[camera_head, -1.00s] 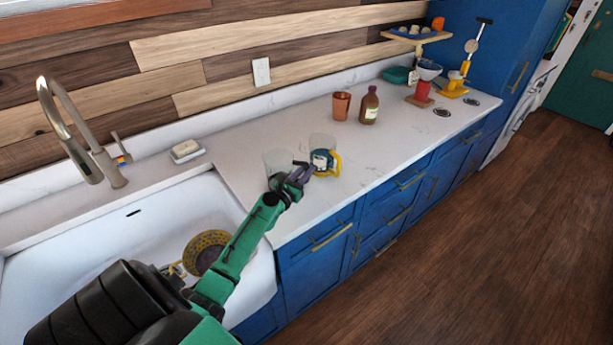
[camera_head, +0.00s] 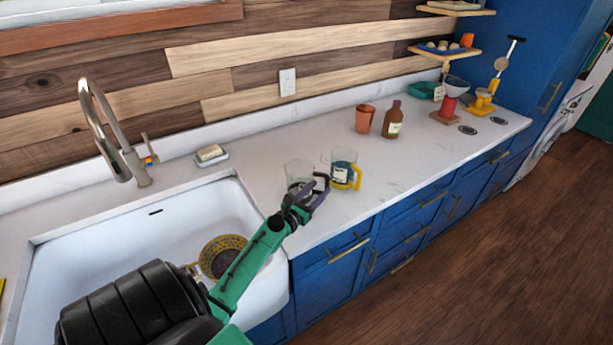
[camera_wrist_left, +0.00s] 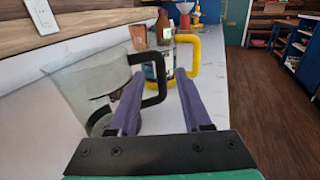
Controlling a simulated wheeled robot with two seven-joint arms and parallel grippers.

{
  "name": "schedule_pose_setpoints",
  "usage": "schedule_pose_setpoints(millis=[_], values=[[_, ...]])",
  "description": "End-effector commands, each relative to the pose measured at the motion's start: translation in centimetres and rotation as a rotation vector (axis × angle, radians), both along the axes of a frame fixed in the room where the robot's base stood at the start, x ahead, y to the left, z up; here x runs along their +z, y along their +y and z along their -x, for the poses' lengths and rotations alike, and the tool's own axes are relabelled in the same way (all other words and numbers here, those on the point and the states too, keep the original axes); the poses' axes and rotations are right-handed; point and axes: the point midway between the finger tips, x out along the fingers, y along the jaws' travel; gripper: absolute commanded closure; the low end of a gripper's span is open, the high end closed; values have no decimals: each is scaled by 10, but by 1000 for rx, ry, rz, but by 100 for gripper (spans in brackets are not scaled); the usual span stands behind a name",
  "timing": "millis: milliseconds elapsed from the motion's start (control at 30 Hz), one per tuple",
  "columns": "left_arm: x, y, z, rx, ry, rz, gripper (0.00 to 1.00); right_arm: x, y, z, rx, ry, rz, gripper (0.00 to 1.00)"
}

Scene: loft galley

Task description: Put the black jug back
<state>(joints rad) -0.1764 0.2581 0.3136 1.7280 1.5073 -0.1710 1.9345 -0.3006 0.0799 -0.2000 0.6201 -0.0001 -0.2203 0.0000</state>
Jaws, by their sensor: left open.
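The black jug (camera_head: 297,171) is a clear glass jug with a black handle, upright on the white counter right of the sink. In the left wrist view its glass body (camera_wrist_left: 88,82) is at left and its black handle (camera_wrist_left: 155,88) shows between the fingers. My left gripper (camera_head: 320,190) is open at the handle side of this jug; it also shows in the left wrist view (camera_wrist_left: 158,100). I cannot tell whether a finger touches the handle. Part of the jug is hidden behind the gripper. My right gripper is out of view.
A jug with a yellow handle (camera_head: 345,168) stands close to the right of the gripper. Behind it are a copper cup (camera_head: 364,119) and a brown bottle (camera_head: 393,120).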

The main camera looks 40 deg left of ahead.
Motion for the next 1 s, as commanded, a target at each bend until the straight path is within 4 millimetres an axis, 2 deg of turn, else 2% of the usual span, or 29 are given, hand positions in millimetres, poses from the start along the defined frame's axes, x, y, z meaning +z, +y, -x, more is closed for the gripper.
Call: schedule_pose_setpoints(millis=[33,200,333,900,967,1000], values=[[-1,-1,12,0,2,-2,51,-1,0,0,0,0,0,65],[-4,-5,48,0,2,0,51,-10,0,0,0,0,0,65],[-2,-6,64,0,0,0,51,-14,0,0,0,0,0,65],[0,-7,67,-2,0,-4,51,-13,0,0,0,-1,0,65],[0,-14,66,-27,13,-48,51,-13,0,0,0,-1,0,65],[-2,-26,65,-69,33,-120,51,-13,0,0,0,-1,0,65]])
